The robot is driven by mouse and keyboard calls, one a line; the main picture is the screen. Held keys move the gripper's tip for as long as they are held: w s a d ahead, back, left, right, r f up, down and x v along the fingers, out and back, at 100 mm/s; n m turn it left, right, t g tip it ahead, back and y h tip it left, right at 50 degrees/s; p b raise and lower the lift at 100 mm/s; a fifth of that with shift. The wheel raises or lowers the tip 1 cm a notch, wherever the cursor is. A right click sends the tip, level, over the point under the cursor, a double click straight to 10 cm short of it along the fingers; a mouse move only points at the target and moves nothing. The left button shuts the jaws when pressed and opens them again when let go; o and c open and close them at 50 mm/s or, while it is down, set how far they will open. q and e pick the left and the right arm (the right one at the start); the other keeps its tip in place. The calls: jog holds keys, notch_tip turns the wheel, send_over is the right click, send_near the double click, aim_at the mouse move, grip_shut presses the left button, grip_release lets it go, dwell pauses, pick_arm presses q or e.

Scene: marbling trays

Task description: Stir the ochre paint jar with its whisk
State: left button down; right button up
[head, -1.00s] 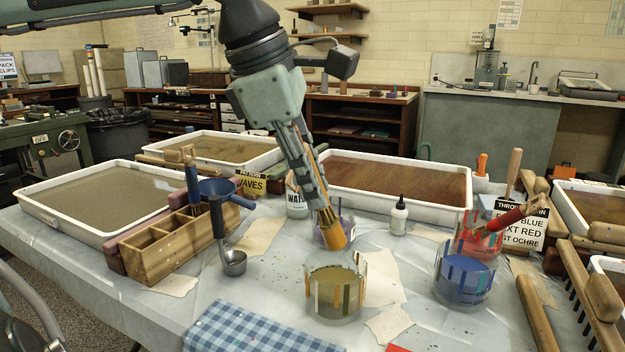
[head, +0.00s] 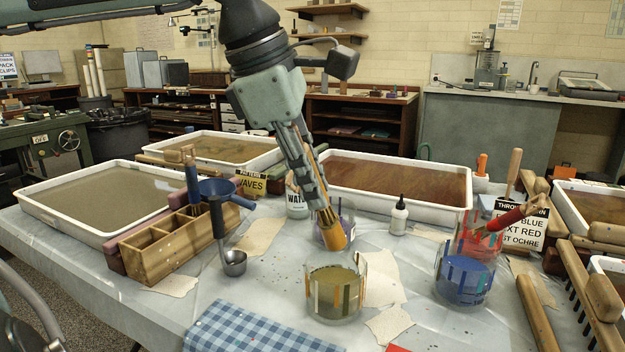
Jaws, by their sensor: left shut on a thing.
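The ochre paint jar (head: 335,304) is a clear glass with coloured stripes on its wall, upright near the table's front middle. Ochre paint shows inside it. My left gripper (head: 323,206) points down behind and above this jar, shut on a slim orange-brown whisk (head: 334,238). The whisk hangs slightly tilted, its lower end close above the jar's far rim and seemingly clear of the paint; its exact depth is hard to tell. The gripper fingers hide much of its handle. My right gripper is not in view.
Blue (head: 464,283) and red (head: 466,244) jars stand to the right, with a red-handled tool (head: 512,216) leaning there. A wooden caddy (head: 160,252) and ladle (head: 233,262) are left. A checked cloth (head: 250,332) lies in front.

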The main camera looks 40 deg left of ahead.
aim_at(312, 158)
pick_arm(q)
notch_tip(312, 158, up, 5)
jog(key=p, duration=0.4)
dwell(0.4)
